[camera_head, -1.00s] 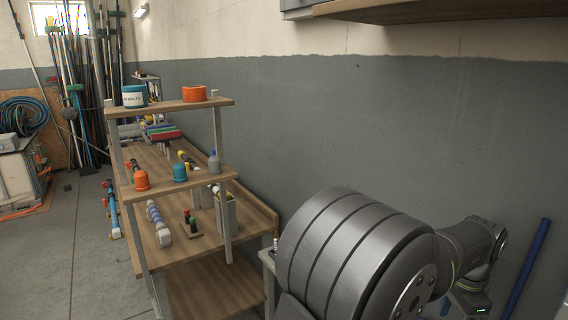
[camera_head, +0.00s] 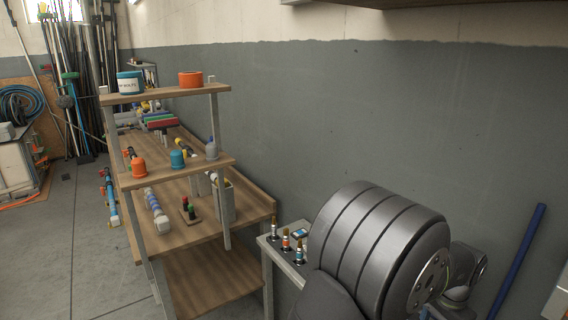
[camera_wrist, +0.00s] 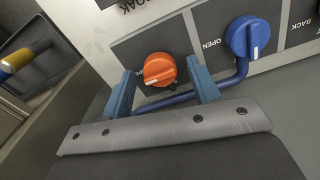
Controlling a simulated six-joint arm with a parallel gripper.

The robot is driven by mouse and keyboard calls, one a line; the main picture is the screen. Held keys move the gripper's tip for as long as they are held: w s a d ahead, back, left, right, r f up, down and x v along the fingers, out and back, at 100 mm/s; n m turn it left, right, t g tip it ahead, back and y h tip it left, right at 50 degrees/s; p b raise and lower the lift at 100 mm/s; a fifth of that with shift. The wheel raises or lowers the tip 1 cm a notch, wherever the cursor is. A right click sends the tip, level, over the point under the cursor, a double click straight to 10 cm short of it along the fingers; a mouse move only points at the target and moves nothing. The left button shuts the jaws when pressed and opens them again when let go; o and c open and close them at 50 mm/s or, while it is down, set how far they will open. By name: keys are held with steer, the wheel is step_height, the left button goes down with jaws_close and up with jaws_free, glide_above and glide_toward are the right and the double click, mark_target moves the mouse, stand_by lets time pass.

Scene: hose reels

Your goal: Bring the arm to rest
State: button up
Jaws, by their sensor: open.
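In the wrist view my gripper (camera_wrist: 160,82) is open, with its two blue fingers wide apart and nothing held. An orange knob (camera_wrist: 159,70) on a panel shows between the fingertips. Whether the fingers touch the panel cannot be told. A blue knob (camera_wrist: 248,38) sits to the right, beside the printed word OPEN. In the head view my grey arm fills the lower right, and my gripper is not visible there.
A wooden shelf unit (camera_head: 168,98) with caps and rolls stands left of my arm. A small side stand (camera_head: 290,264) holds several little bottles beside my arm. A blue pole (camera_head: 517,262) leans at the right.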

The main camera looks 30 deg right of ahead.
steer(key=n, duration=1.2)
stand_by(0.3)
